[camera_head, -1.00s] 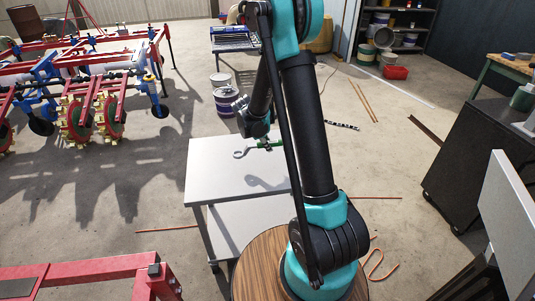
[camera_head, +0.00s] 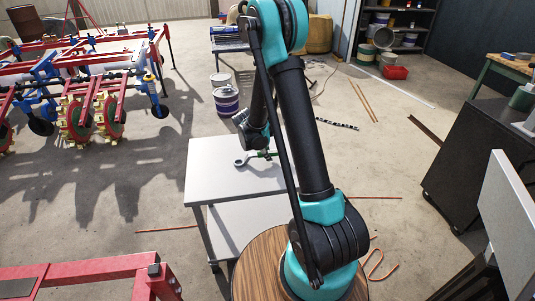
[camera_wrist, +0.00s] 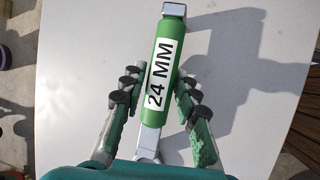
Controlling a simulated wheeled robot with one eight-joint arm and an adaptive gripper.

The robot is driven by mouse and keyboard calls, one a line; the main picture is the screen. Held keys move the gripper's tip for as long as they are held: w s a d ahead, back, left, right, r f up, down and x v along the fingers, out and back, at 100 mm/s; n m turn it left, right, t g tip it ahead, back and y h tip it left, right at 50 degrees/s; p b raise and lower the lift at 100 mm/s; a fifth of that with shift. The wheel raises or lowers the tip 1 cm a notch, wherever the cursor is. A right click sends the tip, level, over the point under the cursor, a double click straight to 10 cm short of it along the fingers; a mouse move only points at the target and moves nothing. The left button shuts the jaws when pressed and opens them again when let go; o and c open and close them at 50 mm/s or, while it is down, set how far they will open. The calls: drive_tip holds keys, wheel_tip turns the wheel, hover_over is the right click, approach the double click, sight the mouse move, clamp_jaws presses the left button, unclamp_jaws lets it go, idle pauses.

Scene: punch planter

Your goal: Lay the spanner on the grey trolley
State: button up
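The spanner has a green handle (camera_wrist: 163,80) marked "24 MM" and a silver ring end (camera_head: 241,161). It lies level at the top of the grey trolley (camera_head: 208,179), with its shadow close beside it. I cannot tell whether it touches the top or hangs just above it. My gripper (camera_wrist: 158,72) is over the trolley with its fingers on both sides of the green handle, shut on it as far as I can see. In the head view my arm hides most of the gripper and part of the handle.
The rest of the trolley top is bare. A round wooden top (camera_head: 246,270) stands in front. Paint buckets (camera_head: 226,101) stand on the floor behind. A red and blue farm machine (camera_head: 85,105) is at left, and a black cabinet (camera_head: 470,165) at right.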

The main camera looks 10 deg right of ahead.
drive_tip(key=shift+o, duration=0.9)
drive_tip(key=shift+r, duration=0.1)
drive_tip(key=v, duration=1.2)
drive_tip(key=s+d+m+y, duration=0.2)
drive_tip(key=s+m, duration=0.6)
drive_tip(key=s, duration=0.5)
drive_tip(key=s+d+r+m+t+y, duration=0.1)
drive_tip(key=s+d+m, duration=0.3)
drive_tip(key=s+m, duration=0.5)
drive_tip(key=s+y, duration=0.1)
drive_tip(key=s, duration=0.3)
drive_tip(key=shift+d+r+y, duration=0.2)
drive_tip(key=shift+d+y, duration=0.05)
drive_tip(key=shift+y, duration=0.05)
